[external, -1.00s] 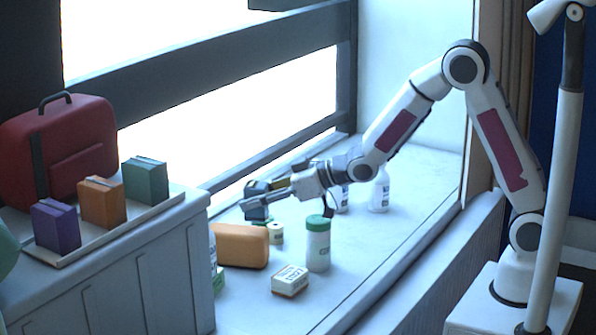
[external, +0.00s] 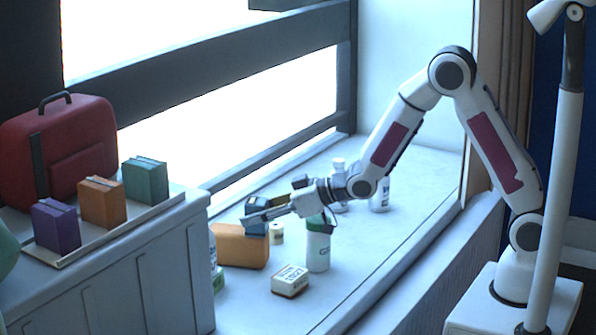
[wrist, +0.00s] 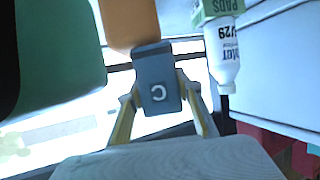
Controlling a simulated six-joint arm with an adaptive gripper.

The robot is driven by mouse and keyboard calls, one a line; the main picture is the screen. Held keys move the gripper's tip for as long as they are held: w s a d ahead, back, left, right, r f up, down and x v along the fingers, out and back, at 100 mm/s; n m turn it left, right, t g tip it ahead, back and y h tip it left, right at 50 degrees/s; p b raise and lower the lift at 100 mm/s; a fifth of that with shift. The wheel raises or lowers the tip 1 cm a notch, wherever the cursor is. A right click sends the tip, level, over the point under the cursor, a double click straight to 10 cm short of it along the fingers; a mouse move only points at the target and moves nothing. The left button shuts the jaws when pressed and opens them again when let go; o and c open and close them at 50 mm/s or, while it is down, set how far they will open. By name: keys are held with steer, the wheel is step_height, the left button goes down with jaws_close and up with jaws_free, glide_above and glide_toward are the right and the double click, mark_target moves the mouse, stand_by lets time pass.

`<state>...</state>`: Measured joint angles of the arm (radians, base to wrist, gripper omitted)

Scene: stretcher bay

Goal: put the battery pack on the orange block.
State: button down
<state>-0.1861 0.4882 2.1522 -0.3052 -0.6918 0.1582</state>
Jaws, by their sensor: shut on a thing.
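The battery pack is a blue-grey block marked with a "C" in the wrist view (wrist: 158,92). My gripper (wrist: 166,100) is shut on it, one finger on each side. In the external view my gripper (external: 262,212) is low over the bench, with part of the pack (external: 257,229) showing below the near finger. The orange block (external: 238,247) lies on the bench at the pack's left. In the wrist view the orange block (wrist: 130,22) is just beyond the pack, whose top edge overlaps it. I cannot tell whether they touch.
A green-capped white bottle (external: 317,248) stands just right of my gripper, with a small labelled box (external: 290,281) in front. A small cream container (external: 276,233) is behind. The left cabinet holds a tray with purple, orange and green boxes, and a red case (external: 60,145).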

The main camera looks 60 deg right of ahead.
stand_by(0.4)
steer(key=c, duration=1.4)
jaws_free()
steer(key=shift+f, duration=0.15)
steer(key=shift+s+d+r, duration=0.15)
steer(key=shift+s+r, duration=0.15)
steer(key=shift+v, duration=5.6)
steer(key=shift+s+d, duration=0.1)
